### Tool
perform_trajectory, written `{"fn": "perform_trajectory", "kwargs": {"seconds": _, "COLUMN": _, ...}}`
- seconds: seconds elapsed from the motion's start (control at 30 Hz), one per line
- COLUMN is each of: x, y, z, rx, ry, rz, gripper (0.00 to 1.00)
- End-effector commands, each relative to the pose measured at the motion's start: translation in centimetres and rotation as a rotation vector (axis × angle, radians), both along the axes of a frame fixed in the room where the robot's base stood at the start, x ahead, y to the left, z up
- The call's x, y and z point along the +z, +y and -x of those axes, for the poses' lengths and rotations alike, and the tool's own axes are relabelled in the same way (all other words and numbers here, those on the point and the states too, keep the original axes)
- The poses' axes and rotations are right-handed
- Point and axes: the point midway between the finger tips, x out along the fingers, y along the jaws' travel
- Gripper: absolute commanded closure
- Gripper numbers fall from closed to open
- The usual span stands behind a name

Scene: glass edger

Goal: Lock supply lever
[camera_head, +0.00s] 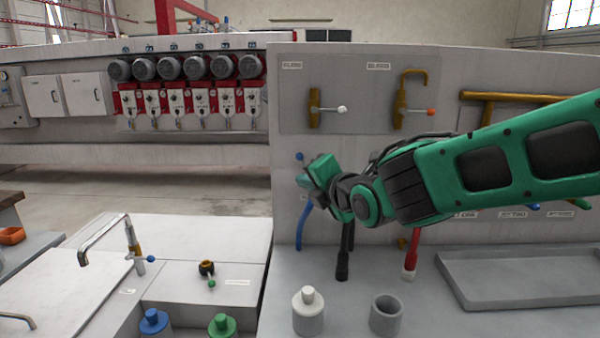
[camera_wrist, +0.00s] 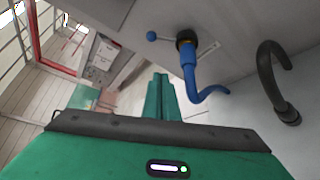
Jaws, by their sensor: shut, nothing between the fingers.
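My gripper (camera_head: 308,182) is shut and empty in front of the grey panel. In the wrist view its green fingers (camera_wrist: 160,96) lie together. Just beyond is a valve with a short blue-balled lever (camera_wrist: 151,35) and a blue hose (camera_wrist: 205,92) hanging from it. In the head view the lever's blue ball (camera_head: 299,156) shows just above my gripper, which hides most of the valve. My fingers appear apart from the lever. Higher up are a brass valve with a white-tipped lever (camera_head: 342,109) and one with an orange-tipped lever (camera_head: 430,111). I cannot tell which is the supply lever.
A black hose (camera_wrist: 270,80) hangs right of the blue one. Below stand a white bottle (camera_head: 308,315), a grey cup (camera_head: 385,315) and a grey tray (camera_head: 470,300). A sink tap (camera_head: 105,225) is at left. My arm crosses the panel's right side.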

Motion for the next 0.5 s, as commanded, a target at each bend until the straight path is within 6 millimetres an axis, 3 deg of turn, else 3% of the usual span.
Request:
{"fn": "perform_trajectory", "kwargs": {"seconds": 0.27, "x": -0.4, "y": 0.5, "z": -1.3, "rx": -0.002, "ry": 0.003, "rz": 0.0, "gripper": 1.0}}
{"fn": "perform_trajectory", "kwargs": {"seconds": 0.5, "x": -1.5, "y": 2.0, "z": -4.5, "rx": -0.003, "ry": 0.005, "rz": 0.001, "gripper": 1.0}}
